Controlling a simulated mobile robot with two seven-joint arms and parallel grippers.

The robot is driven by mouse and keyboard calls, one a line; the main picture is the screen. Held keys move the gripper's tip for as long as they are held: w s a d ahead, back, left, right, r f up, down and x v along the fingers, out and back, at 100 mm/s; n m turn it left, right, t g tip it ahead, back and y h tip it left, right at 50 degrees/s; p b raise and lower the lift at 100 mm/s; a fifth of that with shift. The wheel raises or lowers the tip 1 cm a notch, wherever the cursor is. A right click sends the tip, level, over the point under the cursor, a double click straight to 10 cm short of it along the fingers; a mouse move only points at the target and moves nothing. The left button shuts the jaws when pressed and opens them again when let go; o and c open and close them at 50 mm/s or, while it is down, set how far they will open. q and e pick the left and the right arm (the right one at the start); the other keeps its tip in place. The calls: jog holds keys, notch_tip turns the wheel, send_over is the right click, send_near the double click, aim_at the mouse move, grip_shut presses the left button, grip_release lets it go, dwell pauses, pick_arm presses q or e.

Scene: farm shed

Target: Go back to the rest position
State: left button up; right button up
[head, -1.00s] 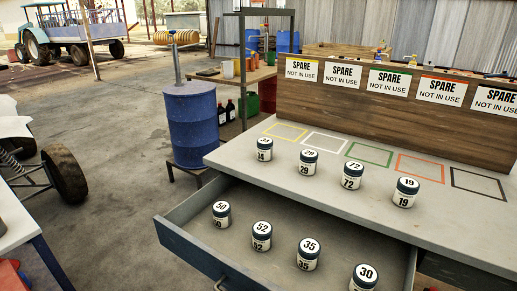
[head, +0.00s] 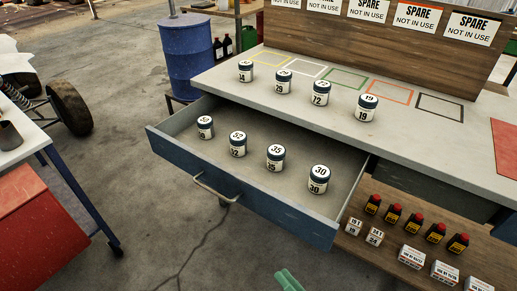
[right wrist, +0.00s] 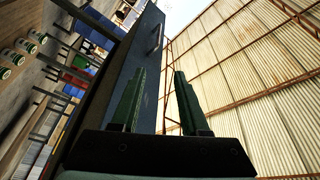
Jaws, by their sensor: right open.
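My right gripper (head: 288,280) shows only as a green tip at the bottom edge of the head view, in front of the open drawer (head: 230,200) and apart from it. In the right wrist view its two green fingers (right wrist: 160,75) are spread with nothing between them. The drawer holds several white jars with dark lids, among them jar 35 (head: 275,158) and jar 30 (head: 318,179). More such jars stand upright on the grey worktop (head: 415,135), among them jar 72 (head: 320,93) and jar 19 (head: 367,108). My left gripper is out of view.
Several coloured outlines, one black (head: 440,107), mark the worktop before a wooden board (head: 340,35) with "SPARE" signs. A lower shelf (head: 390,255) holds red-capped bottles and small boxes. A blue barrel (head: 192,60) stands behind. Floor (head: 165,235) left of the drawer is clear.

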jog(key=s+d+f+n+g+h, duration=0.2)
jog(key=d+f+n+g+h, duration=0.25)
jog(key=d, duration=0.45)
jog(key=s+d+f+n+g+h, duration=0.3)
jog(key=d+f+n+h, duration=0.3)
jog(key=d, duration=0.2)
jog(key=w+a+r+m+t+y, duration=0.15)
jog(key=a+m, duration=0.35)
jog(key=a, duration=0.5)
pick_arm(q)
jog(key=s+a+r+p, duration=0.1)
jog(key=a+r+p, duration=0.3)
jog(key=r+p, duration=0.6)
jog(key=p, duration=0.4)
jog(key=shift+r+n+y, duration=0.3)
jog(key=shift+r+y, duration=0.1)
pick_arm(e)
jog(key=s+d+r+h, duration=0.1)
jog(key=d+r, duration=0.2)
jog(key=r, duration=0.8)
